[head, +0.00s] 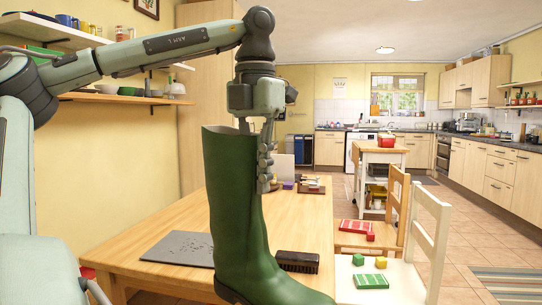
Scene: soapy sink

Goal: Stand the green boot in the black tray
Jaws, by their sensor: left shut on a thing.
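The green boot (232,215) is upright and large in the middle of the head view, its toe pointing right. Its sole runs to the bottom edge of the picture, so I cannot tell what is under it. My left gripper (257,150) comes down from above and is shut on the right side of the boot's shaft near the top rim. A flat, dark grey piece (178,248) lies on the table left of the boot, partly behind it; I cannot tell whether it is the black tray. My right gripper is not in view.
A black brush-like block (297,262) lies on the wooden table (150,273) just right of the boot. Small items (311,187) lie at the table's far end. Two chairs (400,270) with coloured items on their seats stand at the right.

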